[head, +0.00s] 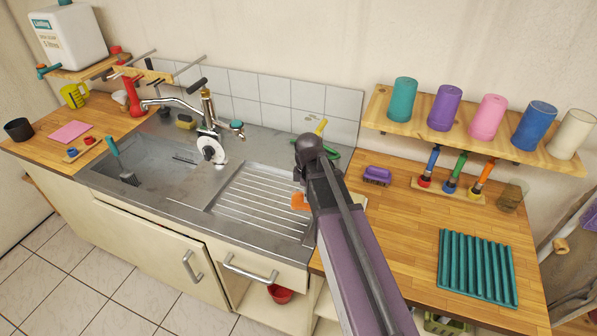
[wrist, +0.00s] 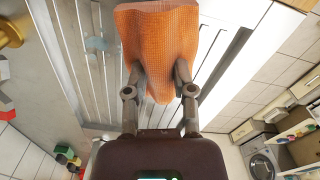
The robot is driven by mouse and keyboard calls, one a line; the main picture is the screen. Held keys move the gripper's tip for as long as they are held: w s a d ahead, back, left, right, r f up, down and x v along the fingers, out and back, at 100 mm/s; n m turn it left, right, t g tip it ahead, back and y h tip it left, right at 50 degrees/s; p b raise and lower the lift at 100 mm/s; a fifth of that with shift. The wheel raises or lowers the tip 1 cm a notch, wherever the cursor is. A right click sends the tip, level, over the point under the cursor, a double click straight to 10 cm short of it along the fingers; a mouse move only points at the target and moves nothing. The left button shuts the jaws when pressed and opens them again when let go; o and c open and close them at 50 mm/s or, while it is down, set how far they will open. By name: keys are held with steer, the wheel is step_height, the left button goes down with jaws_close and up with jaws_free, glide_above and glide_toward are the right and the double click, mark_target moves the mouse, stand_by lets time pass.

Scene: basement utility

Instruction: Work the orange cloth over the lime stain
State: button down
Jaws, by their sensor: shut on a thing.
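My gripper (wrist: 160,78) is shut on the orange cloth (wrist: 158,45), which hangs out beyond both fingertips in the wrist view. In the head view only a small orange bit of the cloth (head: 298,201) shows beside my arm, and the gripper is hidden behind the arm. The cloth is over the ribbed metal drainboard (head: 262,198); I cannot tell whether it touches it. A pale bluish patch (wrist: 97,43), which looks like the lime stain, lies on the drainboard ribs just left of the cloth in the wrist view.
The tap (head: 208,125) and sink basin (head: 150,160) are left of the drainboard. A dish brush (head: 122,165) stands in the basin. A shelf of cups (head: 470,130) hangs above.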

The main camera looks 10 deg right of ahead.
steer(key=w+m, duration=0.3)
steer(key=w, duration=0.8)
steer(key=shift+d+f+m, duration=0.15)
steer(key=shift+d+m, duration=0.05)
steer(key=shift+m, duration=0.1)
steer(key=shift+f, duration=0.1)
steer(key=shift+s+f+b, duration=0.1)
steer(key=shift+f+b, duration=2.05)
steer(key=shift+b, duration=0.25)
steer(key=shift+f+b, duration=0.8)
steer(key=shift+s+a, duration=0.1)
steer(key=shift+s, duration=0.2)
stand_by(0.3)
steer(key=shift+s+a, duration=0.25)
steer(key=shift+s, duration=0.05)
steer(key=shift+w+d, duration=0.1)
steer(key=shift+w, duration=0.15)
